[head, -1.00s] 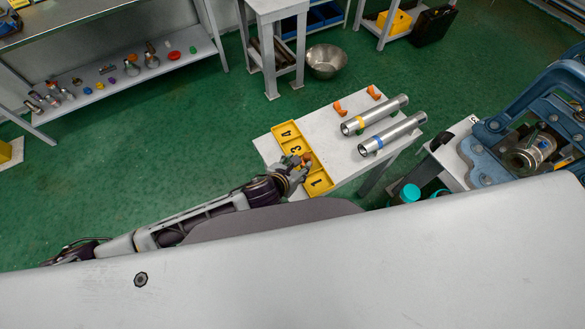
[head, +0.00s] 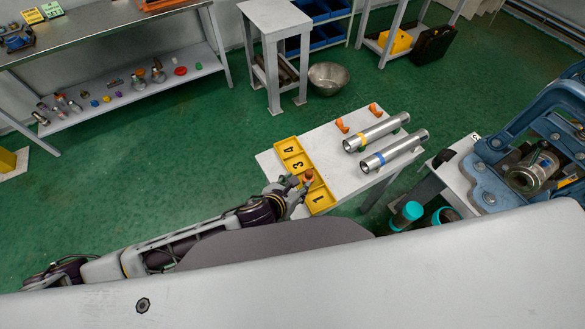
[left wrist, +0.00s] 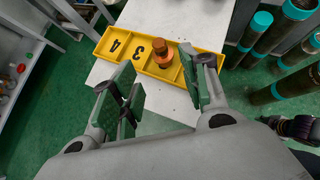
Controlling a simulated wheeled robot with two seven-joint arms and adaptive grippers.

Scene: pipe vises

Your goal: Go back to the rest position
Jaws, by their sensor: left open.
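My left gripper (head: 295,184) is open and empty at the near left side of the yellow numbered tray (head: 287,143). In the left wrist view its two green-padded fingers (left wrist: 158,78) stand wide apart, short of the tray (left wrist: 99,48). An orange-brown fitting (left wrist: 160,56) stands in the compartment beside the one marked 3, seen between the fingers and touched by neither. It also shows in the head view (head: 309,174), close to the gripper. My right gripper is not seen.
The white table (head: 333,168) also carries two steel pipes (head: 377,132) (head: 394,151) and two orange pieces (head: 342,125) (head: 375,110). A blue vise (head: 490,150) stands at right. Teal-capped cylinders (head: 411,210) stand below it. Green floor is open at left.

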